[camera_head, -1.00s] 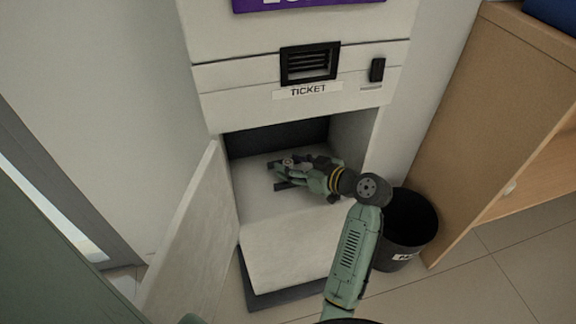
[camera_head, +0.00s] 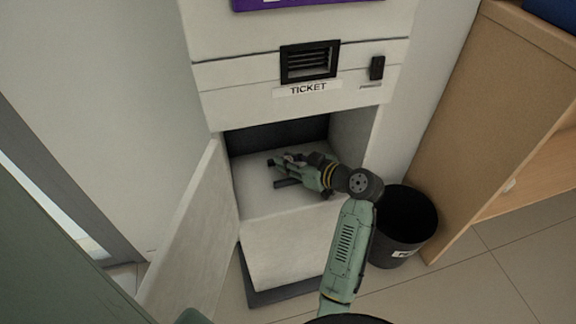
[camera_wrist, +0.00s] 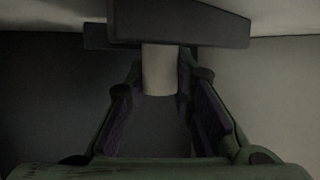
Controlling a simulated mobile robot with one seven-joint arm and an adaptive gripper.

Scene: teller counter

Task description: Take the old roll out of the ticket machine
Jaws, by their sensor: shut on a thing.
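The ticket machine (camera_head: 250,110) stands with its lower compartment open and its door (camera_head: 190,235) swung out to the left. My gripper (camera_head: 279,173) reaches into this compartment from the right. In the wrist view my gripper (camera_wrist: 160,88) is closed around a small pale roll (camera_wrist: 159,72), with a finger on each side. The roll's upper end meets a dark bar-like part (camera_wrist: 180,22); I cannot tell whether it is still attached there. In the head view the roll is mostly hidden by the fingers.
A black bin (camera_head: 405,228) stands on the floor right of the machine, close to my arm. A wooden cabinet (camera_head: 480,120) is further right. The open door borders the compartment on the left. A ticket slot (camera_head: 310,62) is above the opening.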

